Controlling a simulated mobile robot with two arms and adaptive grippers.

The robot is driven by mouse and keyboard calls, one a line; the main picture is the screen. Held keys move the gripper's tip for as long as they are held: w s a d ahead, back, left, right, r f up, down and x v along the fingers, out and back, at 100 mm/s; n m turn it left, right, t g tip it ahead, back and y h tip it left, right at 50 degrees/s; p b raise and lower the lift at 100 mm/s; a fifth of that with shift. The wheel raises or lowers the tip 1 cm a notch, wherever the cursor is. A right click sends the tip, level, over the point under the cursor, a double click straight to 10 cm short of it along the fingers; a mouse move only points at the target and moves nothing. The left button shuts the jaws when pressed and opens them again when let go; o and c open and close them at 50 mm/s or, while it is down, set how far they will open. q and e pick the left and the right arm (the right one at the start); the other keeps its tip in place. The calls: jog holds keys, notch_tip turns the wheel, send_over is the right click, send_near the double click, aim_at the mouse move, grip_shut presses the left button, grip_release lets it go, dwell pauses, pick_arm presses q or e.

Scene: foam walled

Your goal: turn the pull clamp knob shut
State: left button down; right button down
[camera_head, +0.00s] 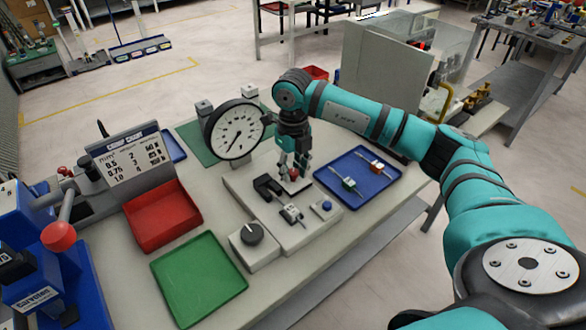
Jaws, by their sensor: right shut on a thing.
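The pull tester's pale base (232,190) stands on the bench, with a round white dial gauge (236,130) at its back. My right gripper (293,171) points down over the base and is shut on a small red knob (293,175). The fingers hide part of the knob and its mount, so its turn angle cannot be read. A black clamp block (268,187) sits just left of and in front of the fingers. My left gripper is out of view.
A blue tray (334,186) with small connectors lies right of the base. A dark dial on a grey box (268,252), a green tray (198,305) and a red bin (137,237) are in front and left. A crimp chart (127,158) stands at the left.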

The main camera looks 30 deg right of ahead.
aim_at(294, 171)
jog(key=shift+w+r, duration=0.1)
jog(key=shift+r, duration=0.05)
jog(key=c, duration=1)
grip_release()
notch_tip(294, 171, up, 12)
jog(key=shift+f, duration=0.1)
